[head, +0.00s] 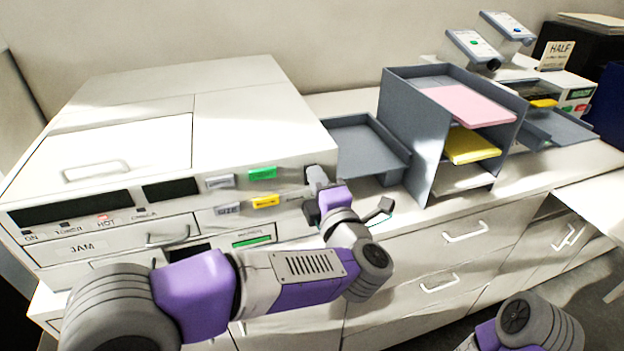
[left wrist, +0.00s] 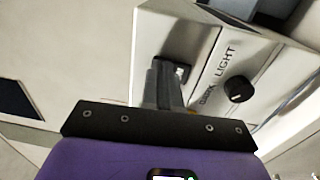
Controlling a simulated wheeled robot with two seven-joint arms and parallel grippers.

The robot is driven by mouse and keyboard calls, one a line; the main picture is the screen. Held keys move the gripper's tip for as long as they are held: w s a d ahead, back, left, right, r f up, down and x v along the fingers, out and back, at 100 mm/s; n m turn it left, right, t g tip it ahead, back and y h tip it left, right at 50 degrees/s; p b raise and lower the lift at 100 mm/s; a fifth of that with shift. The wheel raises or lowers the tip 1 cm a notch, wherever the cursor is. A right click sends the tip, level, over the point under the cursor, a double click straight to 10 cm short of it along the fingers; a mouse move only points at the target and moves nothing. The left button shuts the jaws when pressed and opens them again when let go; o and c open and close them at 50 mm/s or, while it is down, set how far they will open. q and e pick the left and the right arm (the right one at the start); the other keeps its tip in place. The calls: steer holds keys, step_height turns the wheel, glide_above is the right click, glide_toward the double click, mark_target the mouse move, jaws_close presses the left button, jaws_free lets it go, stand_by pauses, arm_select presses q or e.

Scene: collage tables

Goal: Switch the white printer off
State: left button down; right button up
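The white printer (head: 120,165) is the large cabinet at the left of the head view. Its front has two dark displays, a row of small lamps marked ON, TONER, HOT and CHECK, and a drawer marked JAM. The HOT lamp looks reddish. My left gripper (head: 318,180) is at the printer's right front corner. In the left wrist view its fingers (left wrist: 165,85) are together at a dark recessed switch (left wrist: 183,70), which they partly cover; I cannot tell whether they touch. A black knob (left wrist: 238,89) beside it is marked LIGHT. My right gripper is out of view.
A grey tray (head: 365,145) sits against the printer's right side. A grey paper rack (head: 400,130) with pink and yellow sheets stands right of it. A smaller machine (head: 575,90) with a HALF sign is at the far right. Drawers with handles (head: 465,232) lie below the counter.

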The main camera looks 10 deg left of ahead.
arm_select(q)
steer(key=r+v, duration=0.2)
steer(key=v, duration=1.1)
steer(key=shift+s+d+r, duration=0.3)
steer(key=shift+s, duration=0.05)
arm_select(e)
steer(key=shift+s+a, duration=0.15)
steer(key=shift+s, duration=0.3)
